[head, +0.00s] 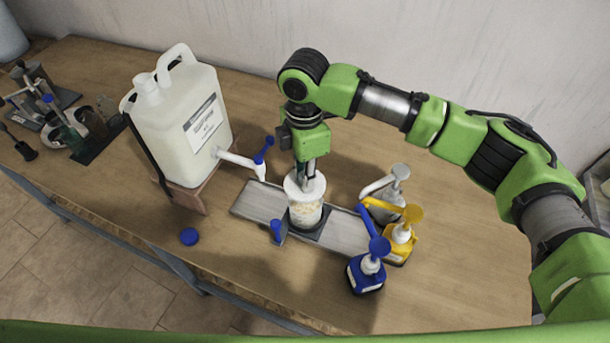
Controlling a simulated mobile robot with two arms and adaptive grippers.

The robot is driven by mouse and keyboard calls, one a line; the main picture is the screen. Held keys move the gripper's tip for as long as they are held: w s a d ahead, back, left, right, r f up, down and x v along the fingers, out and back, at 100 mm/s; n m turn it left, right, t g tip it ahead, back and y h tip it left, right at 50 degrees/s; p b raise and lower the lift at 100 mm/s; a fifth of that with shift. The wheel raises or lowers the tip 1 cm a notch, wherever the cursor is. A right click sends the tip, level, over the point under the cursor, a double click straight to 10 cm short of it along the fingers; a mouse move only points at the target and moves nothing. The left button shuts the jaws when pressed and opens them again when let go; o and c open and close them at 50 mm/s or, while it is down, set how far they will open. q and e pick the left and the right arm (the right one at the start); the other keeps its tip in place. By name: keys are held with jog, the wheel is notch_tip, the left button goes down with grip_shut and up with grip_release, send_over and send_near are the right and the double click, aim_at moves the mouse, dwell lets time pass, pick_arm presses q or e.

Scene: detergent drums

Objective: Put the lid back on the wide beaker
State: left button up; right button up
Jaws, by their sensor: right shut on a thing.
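The wide beaker (305,217) stands upright on a dark square base on the grey metal strip, with pale, speckled contents showing through its clear wall. The white lid (294,186) is level over the beaker's mouth. I cannot tell whether it rests on the rim or sits just above it. My right gripper (307,178) points straight down and is shut on the middle of the lid; its fingertips are partly hidden. My left gripper is not in view.
A large white canister (183,120) with a blue-handled tap (262,152) stands left. Blue (369,272), yellow (400,240) and grey (384,198) pump bottles crowd the right.

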jog(key=shift+f+b, duration=0.75)
jog(key=shift+f, duration=0.15)
notch_tip(320, 180, down, 2)
jog(key=b, duration=0.2)
jog(key=shift+d+f+b, duration=0.1)
jog(key=shift+d+b, duration=0.05)
jog(key=shift+b, duration=0.15)
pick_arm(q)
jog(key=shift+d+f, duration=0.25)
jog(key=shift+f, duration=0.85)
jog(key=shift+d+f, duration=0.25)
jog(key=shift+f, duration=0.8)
pick_arm(e)
jog(key=shift+f, duration=0.8)
pick_arm(q)
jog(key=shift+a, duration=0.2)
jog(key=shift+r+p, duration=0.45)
jog(key=shift+p, duration=0.1)
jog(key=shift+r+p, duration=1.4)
jog(key=shift+p, duration=0.05)
pick_arm(e)
jog(key=shift+f, duration=0.15)
jog(key=o, duration=0.9)
jog(key=shift+c, duration=0.2)
